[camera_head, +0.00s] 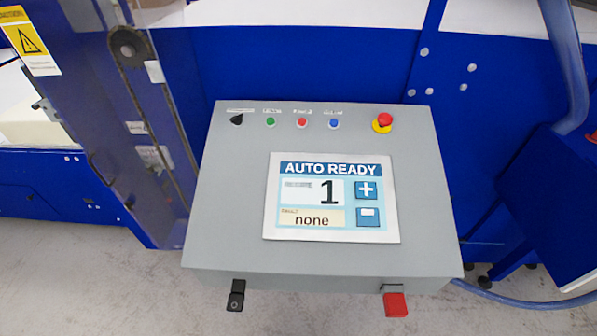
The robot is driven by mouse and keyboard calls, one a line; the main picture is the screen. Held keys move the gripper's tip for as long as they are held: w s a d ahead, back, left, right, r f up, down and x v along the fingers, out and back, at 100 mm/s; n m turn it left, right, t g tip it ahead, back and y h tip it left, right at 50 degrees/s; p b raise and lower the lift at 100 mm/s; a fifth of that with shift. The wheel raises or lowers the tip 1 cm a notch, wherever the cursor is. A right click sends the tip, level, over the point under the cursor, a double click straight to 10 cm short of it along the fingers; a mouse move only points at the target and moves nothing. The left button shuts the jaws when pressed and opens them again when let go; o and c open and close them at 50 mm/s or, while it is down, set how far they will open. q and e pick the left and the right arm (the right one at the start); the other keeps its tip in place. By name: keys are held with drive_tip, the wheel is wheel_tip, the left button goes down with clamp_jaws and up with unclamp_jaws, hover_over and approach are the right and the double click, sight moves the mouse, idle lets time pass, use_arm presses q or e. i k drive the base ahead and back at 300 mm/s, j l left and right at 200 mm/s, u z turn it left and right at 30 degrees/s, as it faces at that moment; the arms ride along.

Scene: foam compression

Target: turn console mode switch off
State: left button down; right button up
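The grey console (225,225) stands in the middle of the head view, its sloped top facing me. The black mode switch (237,119) is a small knob at the upper left of the panel, left of the green button (271,122). Its label is too small to read, and its exact pointing direction is hard to tell. The console screen (331,198) reads "AUTO READY", with a large "1" and "none" below. Neither of my grippers is in view.
A red button (302,122), a blue button (334,124) and a red emergency stop on yellow (384,121) share the panel's top row. A black part (236,296) and a red part (395,304) hang at the front edge. Blue machinery (290,60) stands behind.

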sight(237, 119)
drive_tip(key=i+j+z, duration=0.2)
drive_tip(key=j, duration=0.75)
drive_tip(key=i+j+z, duration=0.15)
drive_tip(key=j, duration=0.75)
drive_tip(key=j+z, duration=0.2)
drive_tip(key=j, duration=0.75)
